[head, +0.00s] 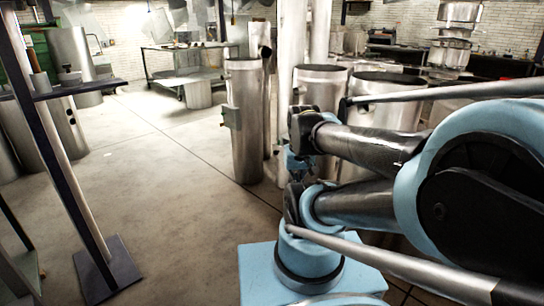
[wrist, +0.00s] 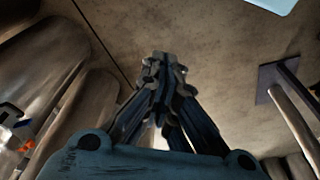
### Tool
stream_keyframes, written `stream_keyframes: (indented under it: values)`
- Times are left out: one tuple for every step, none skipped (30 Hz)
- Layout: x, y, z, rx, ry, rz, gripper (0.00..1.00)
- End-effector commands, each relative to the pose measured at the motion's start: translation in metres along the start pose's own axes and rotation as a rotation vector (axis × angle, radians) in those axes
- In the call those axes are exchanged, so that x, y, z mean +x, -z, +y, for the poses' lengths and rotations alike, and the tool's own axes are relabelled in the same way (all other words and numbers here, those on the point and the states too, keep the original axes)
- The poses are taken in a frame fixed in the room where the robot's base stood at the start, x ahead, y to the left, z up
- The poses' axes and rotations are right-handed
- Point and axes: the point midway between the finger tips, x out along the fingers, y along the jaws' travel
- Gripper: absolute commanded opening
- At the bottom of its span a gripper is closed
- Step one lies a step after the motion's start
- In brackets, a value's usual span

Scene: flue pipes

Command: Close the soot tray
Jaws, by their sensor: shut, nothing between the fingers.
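No soot tray can be made out for certain in either view. A small grey box (head: 231,116) sticks out from the side of an upright metal flue pipe (head: 246,150) in the middle of the head view. I cannot tell whether it is the tray. My gripper (wrist: 163,65) is in the middle of the wrist view, its fingers together with nothing between them. The concrete floor shows beyond it, and the fingers appear apart from any object. In the head view my arm hides part of the area right of the pipe.
Wide metal pipes (head: 388,95) stand behind my arm. The floor (head: 150,190) between is clear. A white part with orange marks (wrist: 14,125) shows at the wrist view's left edge.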

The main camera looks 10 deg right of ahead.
Motion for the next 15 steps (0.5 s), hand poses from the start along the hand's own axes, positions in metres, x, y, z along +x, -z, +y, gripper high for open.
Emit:
stream_keyframes:
  values:
    - [0.0, 0.0, 0.0, 0.0, 0.0, 0.0, 0.0]
    - [0.0, 0.0, 0.0, 0.0, 0.0, 0.0, 0.0]
    - [0.0, 0.0, 0.0, -0.001, 0.0, 0.0, 0.0]
    - [-0.005, -0.005, 0.0, -0.003, -0.001, 0.009, 0.0]
    - [-0.007, -0.006, 0.0, -0.008, -0.002, 0.011, 0.0]
    - [-0.008, -0.004, 0.001, -0.017, -0.005, 0.012, 0.0]
    - [-0.009, -0.002, 0.001, -0.028, -0.008, 0.012, 0.0]
    - [-0.01, 0.001, 0.002, -0.042, -0.012, 0.012, 0.0]
    - [-0.012, 0.007, 0.003, -0.065, -0.019, 0.011, 0.0]
    - [-0.013, 0.011, 0.006, -0.085, -0.026, 0.01, 0.0]
    - [-0.015, 0.016, 0.009, -0.106, -0.033, 0.009, 0.0]
    - [-0.018, 0.024, 0.011, -0.14, -0.043, 0.009, 0.0]
    - [-0.02, 0.029, 0.012, -0.169, -0.051, 0.008, 0.0]
    - [-0.022, 0.036, 0.014, -0.199, -0.061, 0.007, 0.0]
    - [-0.024, 0.045, 0.015, -0.239, -0.072, 0.006, 0.0]
